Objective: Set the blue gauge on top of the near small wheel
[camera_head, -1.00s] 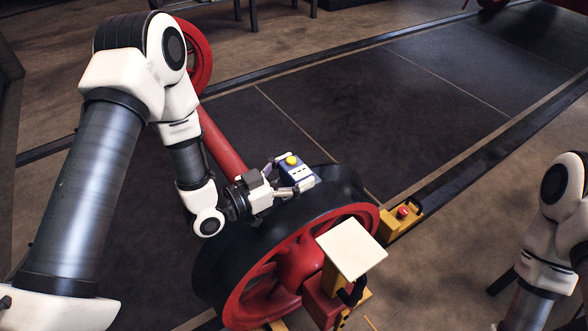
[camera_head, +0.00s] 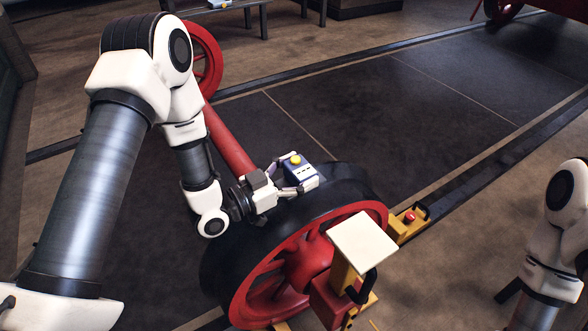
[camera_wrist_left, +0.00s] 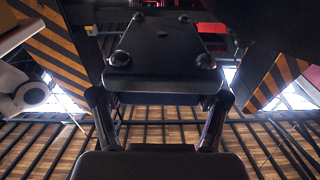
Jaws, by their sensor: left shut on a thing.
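The blue gauge (camera_head: 303,176), a small box with a white face and a yellow knob on top, is upright in my left gripper (camera_head: 292,190). The gripper's fingers close on its sides. The near small wheel (camera_head: 345,197), red with a broad black rim, stands below and beside the gripper. The gauge overlaps the top of the rim in the head view; I cannot tell whether they touch. In the left wrist view, a dark plate with rounded studs (camera_wrist_left: 165,60), apparently the gauge's underside, sits between the fingers (camera_wrist_left: 160,118). My right gripper is outside the frames.
A cream square plate (camera_head: 362,243) on a yellow and red stand is in front of the wheel. A yellow block with a red button (camera_head: 409,217) is to its right. A red axle (camera_head: 228,140) runs back to another red wheel (camera_head: 207,55). Dark floor panels behind are clear.

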